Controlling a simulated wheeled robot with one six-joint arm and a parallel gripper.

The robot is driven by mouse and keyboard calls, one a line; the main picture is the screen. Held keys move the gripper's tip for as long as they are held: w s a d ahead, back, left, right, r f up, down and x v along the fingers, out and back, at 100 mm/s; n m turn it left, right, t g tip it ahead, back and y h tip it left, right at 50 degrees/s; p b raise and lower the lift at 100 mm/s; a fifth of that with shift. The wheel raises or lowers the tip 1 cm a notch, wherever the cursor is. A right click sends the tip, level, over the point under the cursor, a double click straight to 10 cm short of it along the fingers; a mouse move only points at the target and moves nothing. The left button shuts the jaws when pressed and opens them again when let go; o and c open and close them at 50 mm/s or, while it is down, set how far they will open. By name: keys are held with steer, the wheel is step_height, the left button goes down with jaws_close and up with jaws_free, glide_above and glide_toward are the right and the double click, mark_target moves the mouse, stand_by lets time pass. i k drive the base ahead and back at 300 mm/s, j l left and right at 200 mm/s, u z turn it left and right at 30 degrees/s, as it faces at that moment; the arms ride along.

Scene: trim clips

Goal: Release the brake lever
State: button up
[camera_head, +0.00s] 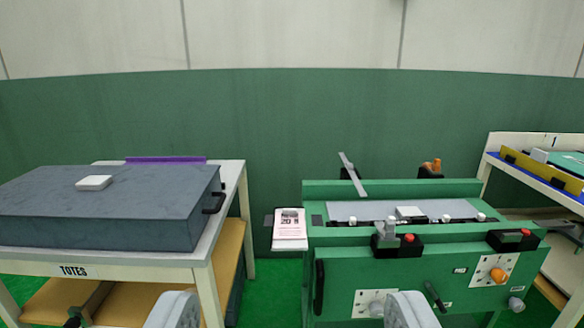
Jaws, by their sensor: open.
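A green machine (395,268) stands at the centre right, with controls on its top and front. A black lever (435,297) slants on its front face. A flat grey bar (351,174) stands tilted above its back edge. A grey handle-like part (386,236) sits on its top front edge. I cannot tell which of these is the brake lever. An orange knob (498,275) is on a white plate at the right of the front. My gripper (291,314) is open, its two grey fingers wide apart at the bottom edge. It appears empty and apart from the machine.
A table marked TOTES (105,270) with a big grey lidded case (110,208) stands at the left. A clipboard with a pink sheet (290,230) is beside the machine. Another bench (530,176) is at the right. Green floor (270,285) shows between table and machine.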

mark_target(443, 311)
steer(key=z, duration=0.95)
